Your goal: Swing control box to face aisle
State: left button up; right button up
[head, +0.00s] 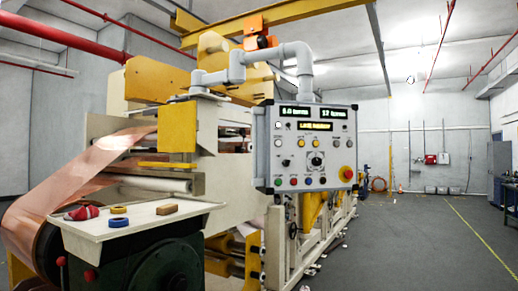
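The control box (307,148) is a grey panel hanging from a jointed grey pipe arm (240,66) in the middle of the head view. Its front shows lit displays, several coloured buttons, a dial and a red emergency knob on yellow. The front faces mostly toward me, and a handle bar (258,147) runs along its left edge. The pipe arm reaches from the machine on the left, bends, and drops to the top of the box. Neither of my grippers is in view.
The yellow and cream foil machine (180,128) with copper foil (85,170) fills the left. A tray (118,232) holding small items stands in front of it. Open grey floor with a yellow line (478,232) lies to the right. Red boxes (437,159) hang on the far wall.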

aim_at(268, 159)
jog(key=i+l, duration=0.2)
jog(key=l, duration=0.15)
jog(key=i+l, duration=0.4)
jog(key=l, duration=0.25)
